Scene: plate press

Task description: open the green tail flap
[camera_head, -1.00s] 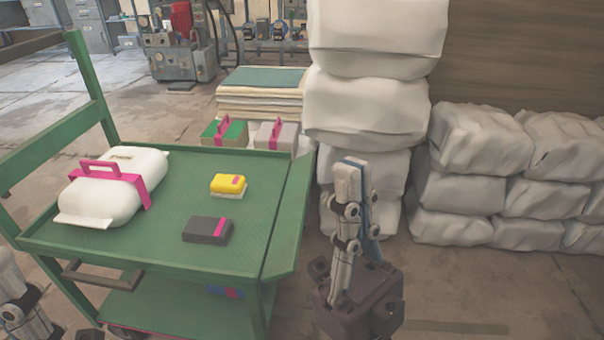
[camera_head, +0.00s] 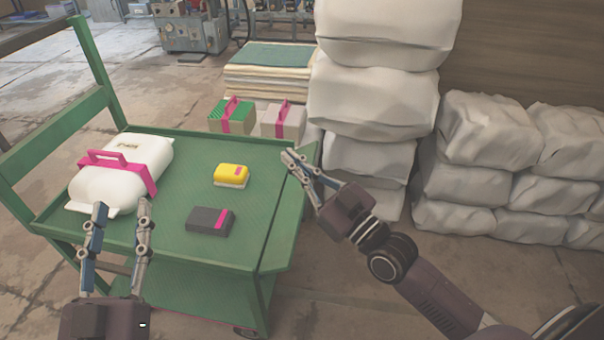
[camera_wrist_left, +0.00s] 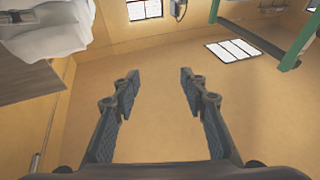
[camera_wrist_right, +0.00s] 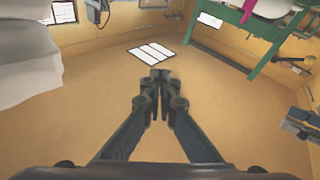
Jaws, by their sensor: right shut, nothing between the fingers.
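The green cart (camera_head: 170,240) stands at the left in the head view. The green tail flap (camera_head: 281,236) is the narrow panel along its right end; it appears roughly level with the cart top or slightly sloped. My right gripper (camera_head: 289,156) is shut and empty, pointing left over the far part of the flap; contact cannot be told. It also shows shut in the right wrist view (camera_wrist_right: 160,76). My left gripper (camera_head: 121,207) is open and empty above the cart's near left edge. It also shows open in the left wrist view (camera_wrist_left: 158,78).
On the cart top lie a white bag with a pink handle (camera_head: 95,188), a yellow block (camera_head: 230,172) and a dark grey block (camera_head: 207,222). Behind stand two handled boxes (camera_head: 232,117). Stacked white sacks (camera_head: 375,100) rise behind and right of the flap.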

